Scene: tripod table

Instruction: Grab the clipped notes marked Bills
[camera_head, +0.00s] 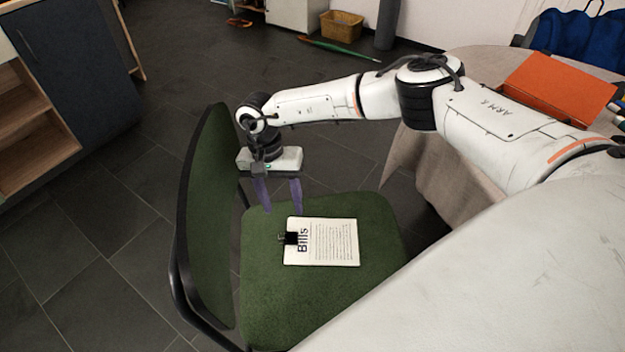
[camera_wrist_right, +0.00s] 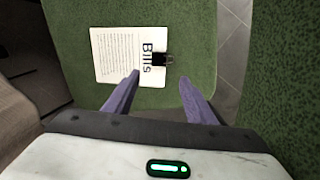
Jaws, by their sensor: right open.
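The clipped notes (camera_head: 330,243) are a white stack of paper with the word Bills and lines of text. They lie flat on the green chair seat, and a black binder clip (camera_head: 290,238) grips their left edge. The notes also show in the right wrist view (camera_wrist_right: 115,57), with the clip (camera_wrist_right: 162,59) beyond the fingertips. My right gripper (camera_head: 281,211) has purple fingers spread apart and empty. It hangs above the seat near the clip side of the notes, apart from them. My left gripper is in neither view.
The green chair (camera_head: 375,225) has its backrest (camera_head: 208,215) left of my right gripper. A round table with a beige cloth (camera_head: 425,165) stands at the right, with an orange box (camera_head: 558,88) on it. A wooden shelf (camera_head: 35,125) stands far left. The dark tiled floor between is clear.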

